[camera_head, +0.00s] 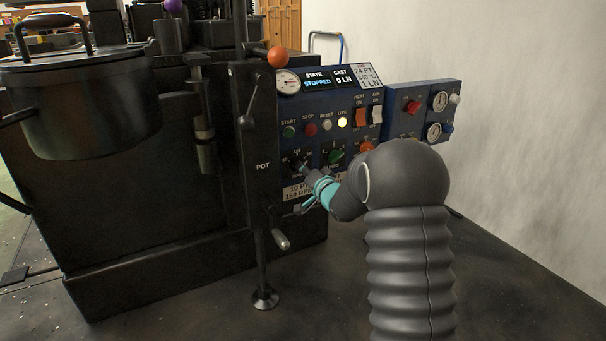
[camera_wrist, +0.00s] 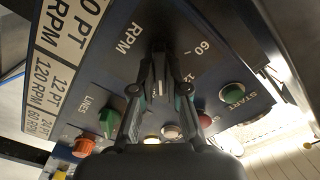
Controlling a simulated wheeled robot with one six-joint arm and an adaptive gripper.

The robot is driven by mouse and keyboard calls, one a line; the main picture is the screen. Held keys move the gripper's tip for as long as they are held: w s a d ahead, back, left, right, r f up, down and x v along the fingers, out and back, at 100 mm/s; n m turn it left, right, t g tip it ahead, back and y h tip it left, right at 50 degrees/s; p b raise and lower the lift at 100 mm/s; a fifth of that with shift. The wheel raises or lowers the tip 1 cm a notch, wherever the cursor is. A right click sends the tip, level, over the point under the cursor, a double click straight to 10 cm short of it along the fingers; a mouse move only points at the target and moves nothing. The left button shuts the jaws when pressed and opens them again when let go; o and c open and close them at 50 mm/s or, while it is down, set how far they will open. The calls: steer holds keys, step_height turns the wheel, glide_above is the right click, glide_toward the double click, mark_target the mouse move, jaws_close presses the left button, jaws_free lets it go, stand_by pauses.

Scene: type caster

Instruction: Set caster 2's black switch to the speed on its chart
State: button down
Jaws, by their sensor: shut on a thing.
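My gripper (camera_head: 309,178) is at the lower left of the caster's blue control panel (camera_head: 318,108). In the wrist view my gripper (camera_wrist: 160,85) has its fingers closed around the black switch (camera_wrist: 159,50) below the RPM lettering. Scale marks 60 and part of 12 show beside it; the switch's exact setting is hidden by the fingers. In the head view the black switch (camera_head: 296,163) is partly covered by my gripper. The speed chart (camera_wrist: 62,50) reads 10 PT 160 RPM, 12 PT 120 RPM, 24 PT 60 RPM. An order card (camera_head: 364,76) reads 24 PT, 340 °C, 1 LN.
A green LINES knob (camera_head: 335,157) sits right of the switch. Start (camera_head: 289,131) and stop (camera_head: 310,129) buttons are above it. The display (camera_head: 328,79) reads STOPPED, CAST 0 LN. The POT lever column (camera_head: 262,167) stands close on the left. Floor at right is clear.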

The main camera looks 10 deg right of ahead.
steer(key=n+b, duration=0.1)
steer(key=n, duration=2)
steer(key=shift+d+b, duration=0.1)
steer(key=shift+b, duration=0.25)
steer(key=shift+n, duration=0.4)
steer(key=c, duration=1.2)
jaws_free()
